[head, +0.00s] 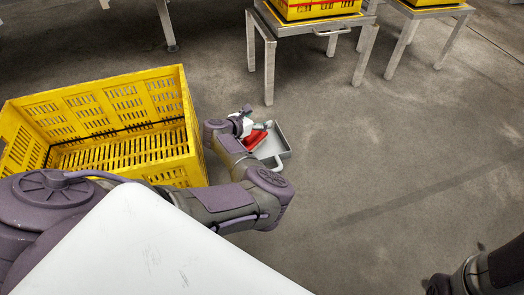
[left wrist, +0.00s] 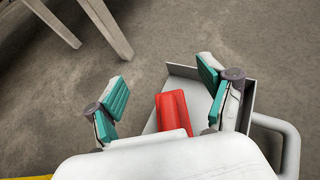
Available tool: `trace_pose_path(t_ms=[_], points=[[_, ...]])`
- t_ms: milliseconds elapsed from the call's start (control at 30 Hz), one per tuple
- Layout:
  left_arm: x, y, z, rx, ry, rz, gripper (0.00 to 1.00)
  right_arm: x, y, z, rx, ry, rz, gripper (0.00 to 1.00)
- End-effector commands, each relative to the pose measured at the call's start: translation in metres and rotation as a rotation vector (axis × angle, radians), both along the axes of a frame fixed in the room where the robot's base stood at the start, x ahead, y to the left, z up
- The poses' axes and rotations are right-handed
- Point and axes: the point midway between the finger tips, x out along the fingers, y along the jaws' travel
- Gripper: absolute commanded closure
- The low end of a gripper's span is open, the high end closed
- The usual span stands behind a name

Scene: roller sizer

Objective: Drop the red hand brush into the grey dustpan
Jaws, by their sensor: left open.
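The red hand brush (head: 256,139) lies within the outline of the grey dustpan (head: 281,143), at its left side, on the floor right of the yellow crate. My left gripper (head: 254,123) is over the brush and hides part of it. In the left wrist view the jaws (left wrist: 162,84) are wide apart, with the red brush (left wrist: 173,110) between them and clear of both fingers. The dustpan (left wrist: 183,70) shows behind and beside the brush. The brush's near end is hidden by my gripper body. My right gripper is out of view.
A large yellow crate (head: 188,120), empty inside, stands close to the left of my left arm. Metal tables (head: 285,30) with yellow crates (head: 315,8) stand at the back. The concrete floor (head: 390,150) to the right is clear.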

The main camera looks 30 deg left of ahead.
Motion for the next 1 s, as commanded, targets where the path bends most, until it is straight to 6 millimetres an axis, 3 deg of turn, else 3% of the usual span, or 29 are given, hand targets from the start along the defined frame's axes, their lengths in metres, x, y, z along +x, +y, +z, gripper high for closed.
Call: trace_pose_path(t_ms=[567, 1000], points=[[0.0, 0.001, 0.068, 0.001, 0.0, 0.0, 0.19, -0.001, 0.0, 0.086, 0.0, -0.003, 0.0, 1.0], [0.008, 0.043, 0.142, 0.005, -0.007, -0.007, 0.19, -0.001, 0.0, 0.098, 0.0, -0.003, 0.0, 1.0]])
